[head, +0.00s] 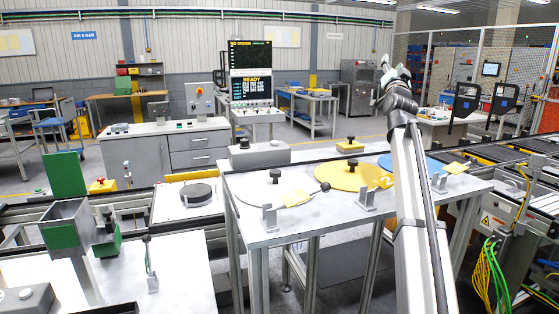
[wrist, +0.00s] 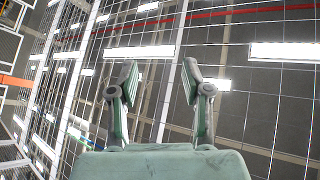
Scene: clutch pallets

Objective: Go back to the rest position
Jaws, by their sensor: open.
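My gripper (wrist: 160,85) shows in the wrist view with its two fingers spread apart and nothing between them. It points up toward the ceiling lights and beams. In the head view my arm rises at the right, and its upper end with the gripper (head: 391,76) stands high above the pallet table, clear of everything on it. The fingers are too small there to make out in detail.
A grey table (head: 300,228) carries a white disc (head: 252,192), a yellow disc (head: 340,177) and a blue disc (head: 425,166). A dark round part (head: 197,193) sits on the conveyor to the left. A green-fronted fixture (head: 65,232) stands at the left front. The air around the gripper is free.

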